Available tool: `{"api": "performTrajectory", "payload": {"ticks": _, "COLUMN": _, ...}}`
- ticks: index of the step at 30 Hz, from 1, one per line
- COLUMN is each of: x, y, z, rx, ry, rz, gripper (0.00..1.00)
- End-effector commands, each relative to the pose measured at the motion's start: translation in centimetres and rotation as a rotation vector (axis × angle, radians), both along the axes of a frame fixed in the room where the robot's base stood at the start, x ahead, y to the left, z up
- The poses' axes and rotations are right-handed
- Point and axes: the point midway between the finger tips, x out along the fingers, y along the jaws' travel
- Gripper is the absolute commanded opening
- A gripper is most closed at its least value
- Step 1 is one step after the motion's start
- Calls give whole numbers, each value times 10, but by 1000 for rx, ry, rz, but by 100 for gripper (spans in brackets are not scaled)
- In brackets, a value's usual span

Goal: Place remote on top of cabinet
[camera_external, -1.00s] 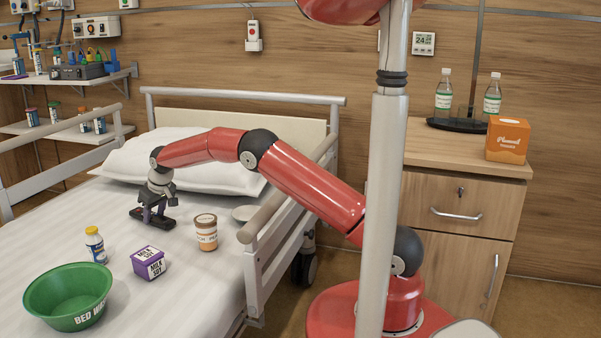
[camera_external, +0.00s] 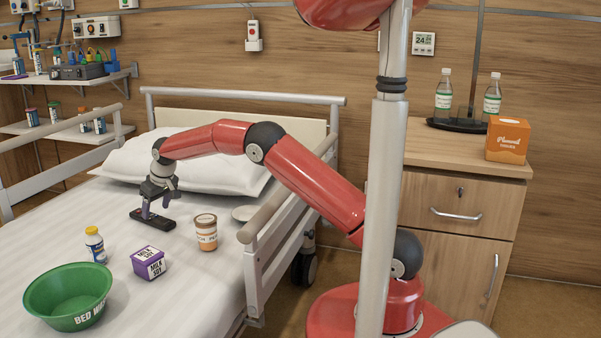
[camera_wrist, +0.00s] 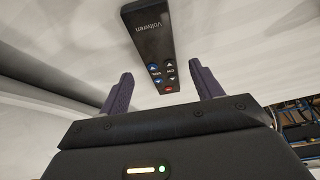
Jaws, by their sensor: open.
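The black remote (camera_external: 152,220) lies flat on the white bed sheet near the pillow. In the wrist view the remote (camera_wrist: 151,45) lies beyond and between my open fingers, with its coloured buttons towards me. My gripper (camera_external: 153,213) is just above the remote and points down, its fingers apart and empty. The gripper shows in the wrist view too (camera_wrist: 163,88). The wooden cabinet (camera_external: 455,205) stands at the right behind my base, with a bare patch on the front left of its top (camera_external: 440,152).
On the cabinet are two bottles on a dark tray (camera_external: 457,124) and an orange tissue box (camera_external: 507,139). On the bed are a brown-lidded jar (camera_external: 206,233), purple carton (camera_external: 149,263), yellow-capped bottle (camera_external: 95,245), green basin (camera_external: 68,297) and white dish (camera_external: 243,213). A bed rail (camera_external: 275,215) separates bed and cabinet.

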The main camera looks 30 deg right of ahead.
Motion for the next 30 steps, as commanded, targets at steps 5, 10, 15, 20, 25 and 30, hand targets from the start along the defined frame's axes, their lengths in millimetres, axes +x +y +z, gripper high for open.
{"api": "performTrajectory", "payload": {"ticks": 5, "x": -14, "y": -8, "z": 25, "rx": 0, "ry": -1, "rz": 1, "gripper": 65}}
{"api": "performTrajectory", "payload": {"ticks": 10, "x": -18, "y": -11, "z": 36, "rx": -1, "ry": 0, "rz": 2, "gripper": 65}}
{"api": "performTrajectory", "payload": {"ticks": 15, "x": -19, "y": -11, "z": 38, "rx": -3, "ry": 2, "rz": 1, "gripper": 65}}
{"api": "performTrajectory", "payload": {"ticks": 20, "x": -18, "y": -23, "z": 48, "rx": 3, "ry": 0, "rz": -13, "gripper": 65}}
{"api": "performTrajectory", "payload": {"ticks": 25, "x": -24, "y": -96, "z": 100, "rx": 30, "ry": -1, "rz": -98, "gripper": 65}}
{"api": "performTrajectory", "payload": {"ticks": 30, "x": -63, "y": -202, "z": 157, "rx": 59, "ry": -5, "rz": -214, "gripper": 65}}
